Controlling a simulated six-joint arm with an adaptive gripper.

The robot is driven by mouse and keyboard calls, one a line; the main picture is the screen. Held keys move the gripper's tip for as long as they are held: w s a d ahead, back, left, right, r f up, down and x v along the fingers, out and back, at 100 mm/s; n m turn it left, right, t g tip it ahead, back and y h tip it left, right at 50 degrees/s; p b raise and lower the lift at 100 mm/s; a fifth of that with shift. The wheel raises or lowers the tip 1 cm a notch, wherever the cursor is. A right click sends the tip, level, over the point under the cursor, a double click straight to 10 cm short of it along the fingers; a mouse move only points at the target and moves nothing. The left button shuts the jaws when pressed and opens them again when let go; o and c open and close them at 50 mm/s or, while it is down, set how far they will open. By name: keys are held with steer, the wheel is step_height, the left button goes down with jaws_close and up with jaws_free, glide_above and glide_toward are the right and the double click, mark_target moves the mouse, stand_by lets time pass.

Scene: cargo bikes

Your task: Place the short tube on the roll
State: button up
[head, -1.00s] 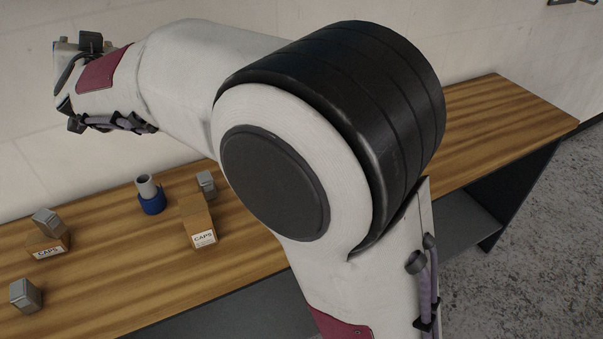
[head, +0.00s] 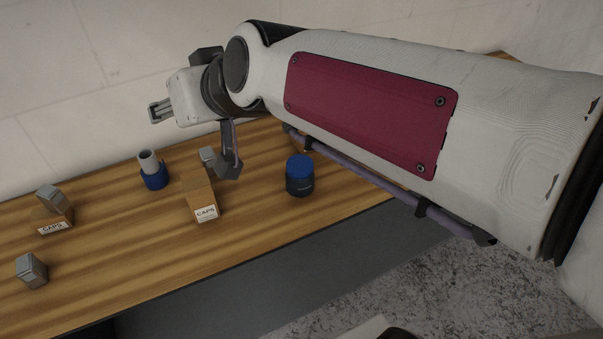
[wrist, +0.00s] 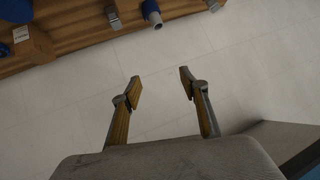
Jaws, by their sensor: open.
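In the head view, a pale grey tube (head: 148,160) stands upright at the blue roll (head: 154,180), on the back of the wooden bench. It seems to rise from the roll's middle; how it is seated I cannot tell. In the wrist view the grey tube (wrist: 155,21) and blue roll (wrist: 148,7) are at the top edge. My gripper (head: 160,110) is above and behind the roll in the head view, near the wall, apart from both. Its fingers (wrist: 160,88) are spread with nothing between them.
A dark can with a blue top (head: 300,177) stands right of the labelled caps box (head: 201,197). A grey block (head: 208,155) is by that box. Another caps box (head: 52,222) carries a grey block (head: 53,197); one more block (head: 31,270) lies in front. Bare bench (head: 120,255) lies between.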

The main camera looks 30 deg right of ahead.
steer(key=s+d+f+g+h, duration=0.1)
steer(key=s+d+f, duration=0.2)
steer(key=s, duration=0.4)
steer(key=s+d+f+g+h, duration=0.1)
steer(key=s+d+f+g, duration=0.1)
steer(key=s+d+f, duration=0.2)
steer(key=s+d+f+m+g+h, duration=0.1)
steer(key=s+d+f, duration=0.3)
steer(key=s, duration=0.5)
steer(key=shift+s+d+f+g+h, duration=0.25)
steer(key=shift+s+f+g+h, duration=0.2)
steer(key=shift+f, duration=0.4)
